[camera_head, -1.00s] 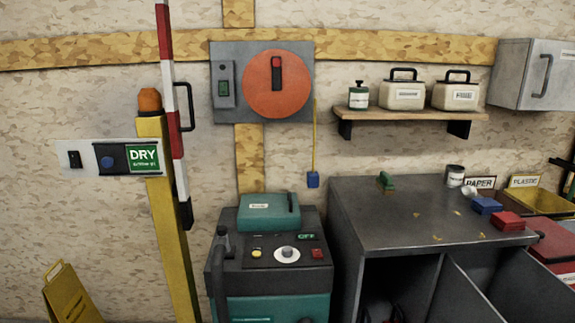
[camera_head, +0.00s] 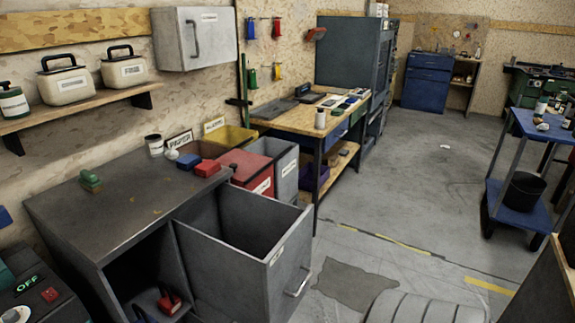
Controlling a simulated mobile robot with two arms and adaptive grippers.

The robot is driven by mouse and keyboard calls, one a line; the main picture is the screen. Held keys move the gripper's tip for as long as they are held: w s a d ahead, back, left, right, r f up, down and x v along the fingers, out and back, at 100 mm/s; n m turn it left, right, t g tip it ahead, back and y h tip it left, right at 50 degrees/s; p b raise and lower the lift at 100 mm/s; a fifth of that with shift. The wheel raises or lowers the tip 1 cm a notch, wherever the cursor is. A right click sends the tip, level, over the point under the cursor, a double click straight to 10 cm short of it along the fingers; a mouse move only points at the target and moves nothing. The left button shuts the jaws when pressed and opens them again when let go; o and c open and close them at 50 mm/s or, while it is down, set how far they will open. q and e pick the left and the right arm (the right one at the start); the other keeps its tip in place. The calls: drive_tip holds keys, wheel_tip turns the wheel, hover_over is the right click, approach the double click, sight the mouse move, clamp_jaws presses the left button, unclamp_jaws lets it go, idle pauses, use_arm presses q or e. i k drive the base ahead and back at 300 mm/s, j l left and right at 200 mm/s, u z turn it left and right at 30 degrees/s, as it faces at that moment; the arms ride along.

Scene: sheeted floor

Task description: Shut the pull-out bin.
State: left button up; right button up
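The pull-out bin (camera_head: 284,262) is a grey metal box standing out from the front of a dark grey cabinet (camera_head: 107,213). It is open at the top and its inside looks empty. A light bar handle (camera_head: 299,283) is on its front face, below a small label. Neither of my grippers is in view.
Red and blue items (camera_head: 207,168), a green brush (camera_head: 90,181) and a can (camera_head: 154,145) are on the cabinet top. Red, yellow and grey sorting bins (camera_head: 284,169) stand behind it, beside a wooden workbench (camera_head: 285,123). Grey floor (camera_head: 415,190) is open to the right. A blue cart (camera_head: 520,190) stands at the far right.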

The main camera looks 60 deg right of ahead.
sight(246, 257)
drive_tip(key=z, duration=1.8)
